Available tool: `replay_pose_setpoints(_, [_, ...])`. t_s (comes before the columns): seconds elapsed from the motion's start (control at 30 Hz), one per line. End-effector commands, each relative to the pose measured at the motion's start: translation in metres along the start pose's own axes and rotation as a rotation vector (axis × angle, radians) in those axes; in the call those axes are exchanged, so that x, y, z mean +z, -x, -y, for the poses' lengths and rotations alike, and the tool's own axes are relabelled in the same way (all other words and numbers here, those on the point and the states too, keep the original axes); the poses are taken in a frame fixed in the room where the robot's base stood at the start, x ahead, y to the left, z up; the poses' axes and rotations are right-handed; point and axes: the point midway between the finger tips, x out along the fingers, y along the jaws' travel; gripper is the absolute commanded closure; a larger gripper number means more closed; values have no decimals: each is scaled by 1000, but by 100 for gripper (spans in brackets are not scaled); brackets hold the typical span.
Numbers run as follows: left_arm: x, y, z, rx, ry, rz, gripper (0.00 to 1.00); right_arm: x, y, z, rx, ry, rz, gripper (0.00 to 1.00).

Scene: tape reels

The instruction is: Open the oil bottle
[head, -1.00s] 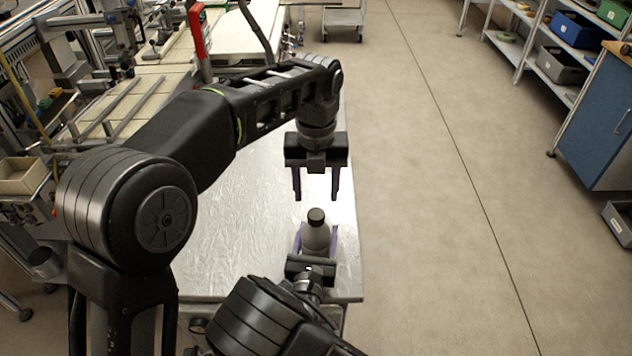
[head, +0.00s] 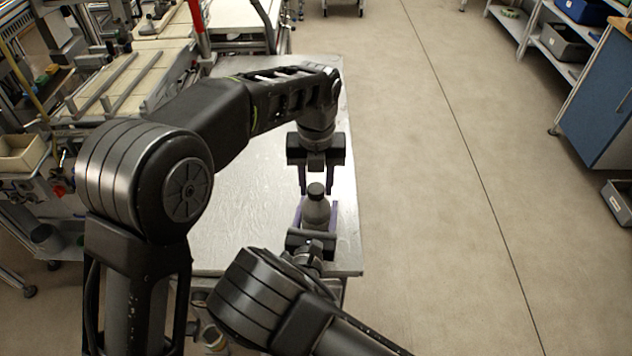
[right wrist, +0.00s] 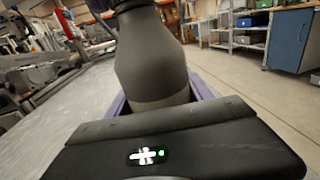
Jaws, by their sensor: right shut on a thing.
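The oil bottle (head: 316,211) is grey with a dark cap (head: 316,190) and stands upright near the right edge of the metal table. My right gripper (head: 319,218) is shut on the bottle's lower body, with a purple-grey finger on each side. In the right wrist view the bottle's grey body (right wrist: 152,62) rises between the fingers, and its top is out of frame. My left gripper (head: 316,185) points down just above the bottle, its two fingers apart on either side of the cap with a gap visible.
The metal table (head: 240,200) is bare to the left of the bottle. A machine with pale panels (head: 110,95) stands at the upper left. Open floor (head: 440,200) lies to the right, with a blue cabinet (head: 600,115) and shelves beyond.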

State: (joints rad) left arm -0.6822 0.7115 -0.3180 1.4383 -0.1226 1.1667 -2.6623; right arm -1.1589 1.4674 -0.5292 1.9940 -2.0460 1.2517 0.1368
Motion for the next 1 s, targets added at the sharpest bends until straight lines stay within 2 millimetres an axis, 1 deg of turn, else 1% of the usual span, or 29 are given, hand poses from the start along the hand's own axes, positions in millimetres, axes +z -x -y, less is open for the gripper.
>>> replay_pose_setpoints(0.03, [0,0,0,0,0,0,68,0,0,0,0,-1,0,100])
replay_pose_setpoints(0.07, [0,0,0,0,0,0,70,0,0,0,0,-1,1,100])
replay_pose_setpoints(0.43, [0,0,0,0,0,0,100,0,0,0,0,-1,0,100])
replay_pose_setpoints(0.73, [0,0,0,0,25,0,100,0,0,0,0,-1,0,100])
replay_pose_setpoints(0.87, [0,0,0,-1,169,0,100,0,0,0,0,-1,0,100])
replay_pose_setpoints(0.97, [0,1,0,-1,376,0,100,0,0,0,0,-1,0,100])
replay_pose_setpoints(1.0, [0,1,0,-1,475,1,100,0,0,0,0,-1,0,100])
